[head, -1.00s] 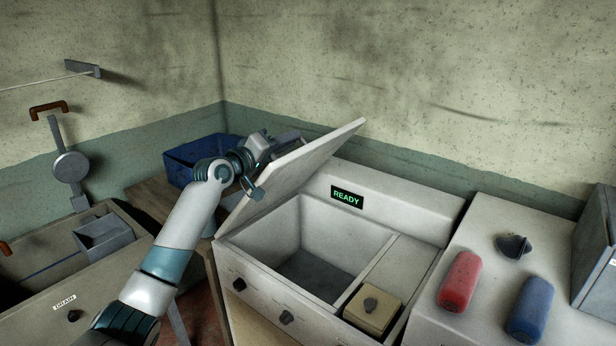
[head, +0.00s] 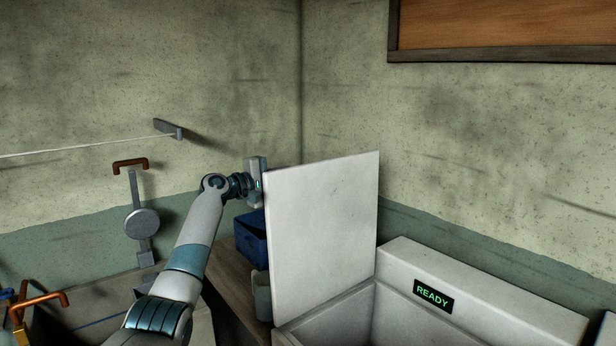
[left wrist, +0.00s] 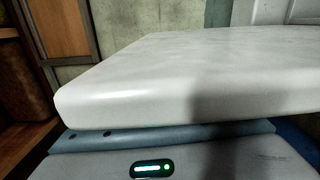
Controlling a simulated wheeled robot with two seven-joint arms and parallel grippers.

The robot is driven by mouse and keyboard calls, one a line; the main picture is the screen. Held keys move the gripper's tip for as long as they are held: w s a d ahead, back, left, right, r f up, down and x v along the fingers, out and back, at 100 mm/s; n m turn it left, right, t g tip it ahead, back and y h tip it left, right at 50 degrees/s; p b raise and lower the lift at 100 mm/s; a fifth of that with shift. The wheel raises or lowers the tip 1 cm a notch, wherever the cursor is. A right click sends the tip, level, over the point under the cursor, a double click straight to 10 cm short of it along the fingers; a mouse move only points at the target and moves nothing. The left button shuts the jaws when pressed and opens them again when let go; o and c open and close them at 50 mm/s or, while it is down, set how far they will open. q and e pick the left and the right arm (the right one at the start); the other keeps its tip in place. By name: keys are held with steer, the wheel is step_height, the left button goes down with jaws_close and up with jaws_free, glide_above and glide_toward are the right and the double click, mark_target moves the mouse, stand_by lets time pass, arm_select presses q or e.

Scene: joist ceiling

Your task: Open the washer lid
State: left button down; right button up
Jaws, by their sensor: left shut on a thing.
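The white washer lid (head: 322,235) stands raised, nearly upright, over the left side of the washer (head: 480,300). The open tub edge shows below it. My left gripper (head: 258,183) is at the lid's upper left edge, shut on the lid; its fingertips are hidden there. In the left wrist view the lid (left wrist: 190,75) is a thick white slab with a rounded edge, right against the gripper. A green READY display (head: 433,296) is lit on the washer's back panel. My right gripper is in no view.
A blue bin (head: 251,240) and a grey cup (head: 262,296) stand on a wooden surface behind and left of the lid. A grey basin with a DRAIN label is no longer fully in view. Walls close the corner behind; a round grey wall fixture (head: 141,222) hangs left.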

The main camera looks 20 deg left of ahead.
arm_select(q)
steer(key=shift+w+a, duration=0.1)
steer(key=shift+a, duration=0.05)
steer(key=c, duration=1.8)
jaws_free()
steer(key=shift+o, duration=0.2)
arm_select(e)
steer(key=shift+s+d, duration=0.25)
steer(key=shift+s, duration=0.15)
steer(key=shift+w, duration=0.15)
